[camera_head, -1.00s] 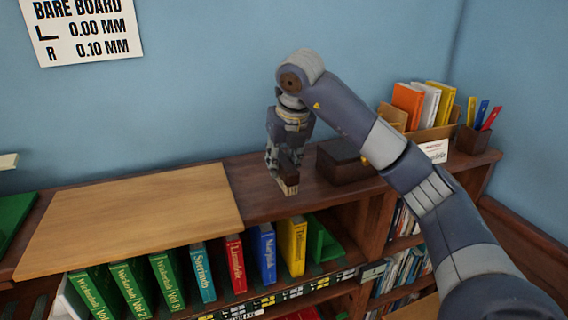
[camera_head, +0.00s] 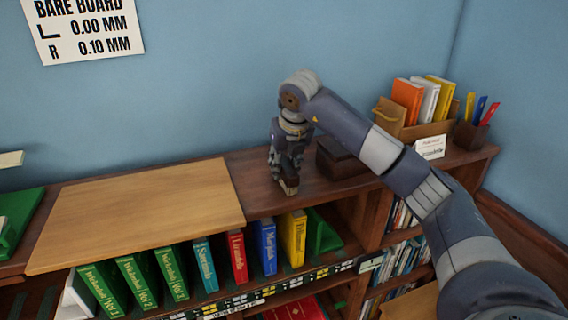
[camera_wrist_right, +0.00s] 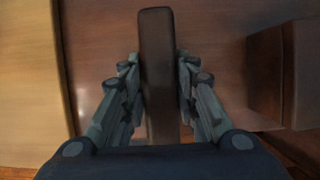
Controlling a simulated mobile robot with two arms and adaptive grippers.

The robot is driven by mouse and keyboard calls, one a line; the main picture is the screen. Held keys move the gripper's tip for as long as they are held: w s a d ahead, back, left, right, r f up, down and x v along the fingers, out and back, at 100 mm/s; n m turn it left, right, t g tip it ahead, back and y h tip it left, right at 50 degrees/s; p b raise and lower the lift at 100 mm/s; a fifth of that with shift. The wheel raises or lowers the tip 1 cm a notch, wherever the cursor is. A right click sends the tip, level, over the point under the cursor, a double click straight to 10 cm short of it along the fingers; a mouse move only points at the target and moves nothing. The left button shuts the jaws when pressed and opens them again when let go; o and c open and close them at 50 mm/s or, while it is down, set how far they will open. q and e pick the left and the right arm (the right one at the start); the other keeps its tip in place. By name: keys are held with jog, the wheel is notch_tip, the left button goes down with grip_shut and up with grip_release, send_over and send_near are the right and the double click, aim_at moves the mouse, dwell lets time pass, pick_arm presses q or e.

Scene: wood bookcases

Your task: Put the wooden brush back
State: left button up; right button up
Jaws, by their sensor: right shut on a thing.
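The wooden brush (camera_head: 290,188) has a dark brown back and a pale bristle edge. It is at the top of the bookcase, between the light board and a dark box. My right gripper (camera_head: 287,172) is shut on the brush from above; in the right wrist view the brush (camera_wrist_right: 158,70) lies between the two fingers of the gripper (camera_wrist_right: 160,95). The brush is at or very near the dark shelf top (camera_head: 262,202); I cannot tell whether it touches. My left gripper is not in view.
A light wooden board (camera_head: 140,212) lies left of the brush. A dark box (camera_head: 340,160) stands close on the right. Farther right are a wooden book holder (camera_head: 415,128), a small card (camera_head: 430,148) and a pen cup (camera_head: 470,134).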

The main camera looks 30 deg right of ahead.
jog(key=o, duration=0.7)
jog(key=shift+f, duration=0.1)
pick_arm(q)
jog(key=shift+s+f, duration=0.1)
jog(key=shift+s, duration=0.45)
pick_arm(e)
jog(key=o, duration=0.3)
jog(key=shift+r, duration=0.35)
jog(key=b+v, duration=0.1)
jog(key=v, duration=0.9)
jog(key=shift+s+b, duration=0.1)
jog(key=shift+b, duration=0.2)
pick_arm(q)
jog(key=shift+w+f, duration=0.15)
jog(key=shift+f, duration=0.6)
pick_arm(e)
jog(key=shift+v, duration=0.85)
jog(key=shift+f, duration=0.1)
